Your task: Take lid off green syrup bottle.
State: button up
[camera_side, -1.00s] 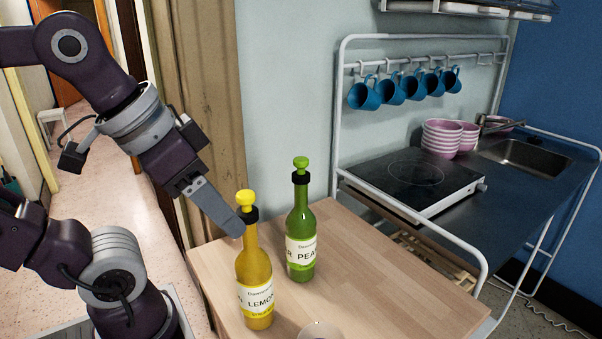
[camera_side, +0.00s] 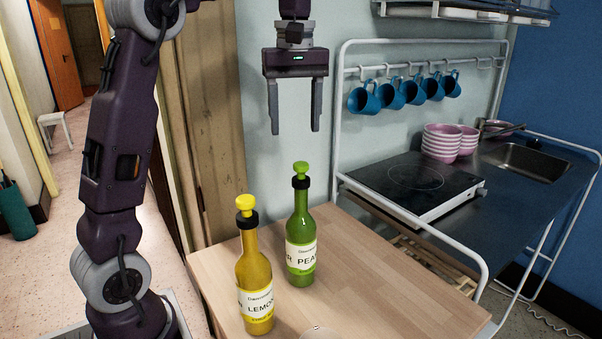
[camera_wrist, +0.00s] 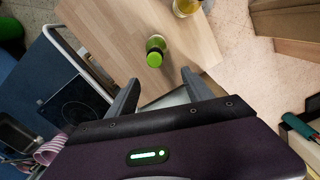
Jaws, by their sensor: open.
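The green syrup bottle (camera_side: 301,238), labelled pear, stands upright on the wooden table. Its green lid (camera_side: 301,168) sits on top above a black collar. In the wrist view the green lid (camera_wrist: 154,59) shows from above, beyond and between the fingers. My gripper (camera_side: 295,130) is open, empty and pointing down. In the side view its fingertips appear a little above the green lid, and I see no contact. A yellow lemon bottle (camera_side: 254,285) with a yellow lid (camera_side: 244,203) stands to the left of the green one.
The wooden table (camera_side: 390,285) is mostly clear right of the bottles. A pale round object (camera_side: 318,333) is cut off at the bottom edge. A white rail frame, hob (camera_side: 415,182), pink bowls (camera_side: 448,140) and hanging blue mugs (camera_side: 390,94) are at the right.

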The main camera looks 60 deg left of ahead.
aim_at(302, 163)
notch_tip(302, 163, down, 4)
jog(key=shift+r, duration=0.2)
jog(key=f, duration=0.2)
jog(key=d+f, duration=0.1)
jog(key=f, duration=0.4)
jog(key=shift+w+d, duration=0.1)
jog(key=shift+d, duration=0.2)
jog(key=shift+r, duration=0.1)
grip_shut()
